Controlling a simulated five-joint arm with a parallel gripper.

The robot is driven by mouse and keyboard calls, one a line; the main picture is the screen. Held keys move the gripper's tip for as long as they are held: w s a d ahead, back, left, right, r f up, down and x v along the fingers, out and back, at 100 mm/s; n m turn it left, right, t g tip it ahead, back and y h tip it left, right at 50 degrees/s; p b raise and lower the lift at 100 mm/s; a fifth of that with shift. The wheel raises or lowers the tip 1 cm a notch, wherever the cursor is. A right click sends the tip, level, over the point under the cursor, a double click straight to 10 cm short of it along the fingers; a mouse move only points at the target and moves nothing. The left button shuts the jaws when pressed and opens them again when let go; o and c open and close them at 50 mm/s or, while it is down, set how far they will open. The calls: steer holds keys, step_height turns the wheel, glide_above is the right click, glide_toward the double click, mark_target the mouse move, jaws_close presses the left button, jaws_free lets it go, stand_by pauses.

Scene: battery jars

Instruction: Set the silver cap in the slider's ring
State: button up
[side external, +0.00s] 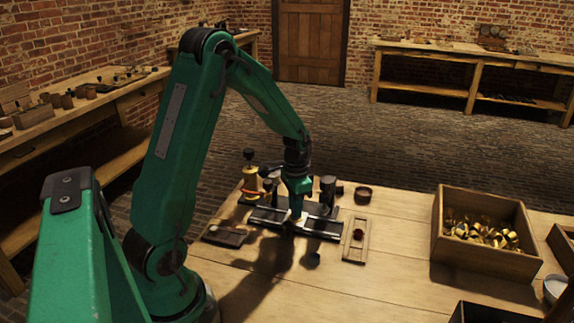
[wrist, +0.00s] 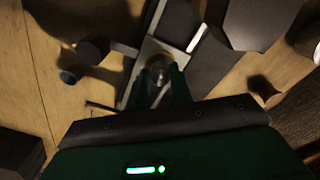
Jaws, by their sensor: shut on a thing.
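My gripper (side external: 297,198) points down over the dark rail assembly (side external: 325,229) on the table. In the wrist view my gripper (wrist: 161,82) has its two fingers closed around a small round metallic thing, which I take to be the silver cap (wrist: 161,86). A pale metal slider (wrist: 157,50) lies on the dark rail just past the fingertips, and a light patch of it (side external: 296,217) shows under the gripper in the side view. The fingers and shadow hide the ring, and I cannot tell whether the cap touches it.
A brass post with a black knob (side external: 250,173) and a dark cylinder (side external: 327,188) stand close behind the rail. A wooden tray (side external: 357,240) with a small dark piece lies to the right. A crate of brass parts (side external: 437,240) stands further right.

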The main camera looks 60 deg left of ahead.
steer(key=shift+f, duration=0.6)
stand_by(0.5)
steer(key=o, duration=0.7)
steer(key=shift+c, duration=0.2)
steer(key=shift+r, duration=0.1)
step_height(320, 180, up, 11)
stand_by(1.1)
stand_by(0.5)
steer(key=s+d+r+t, duration=0.2)
steer(key=s+d+r, duration=0.3)
steer(key=s+d, duration=0.2)
steer(key=s+d+r+n+t, duration=0.1)
steer(key=s+d+r+t, duration=0.2)
steer(key=s+d+r, duration=0.2)
steer(key=s+d, duration=0.2)
steer(key=d, duration=0.2)
steer(key=shift+s+d+r+t, duration=0.2)
steer(key=shift+s+d+t, duration=0.1)
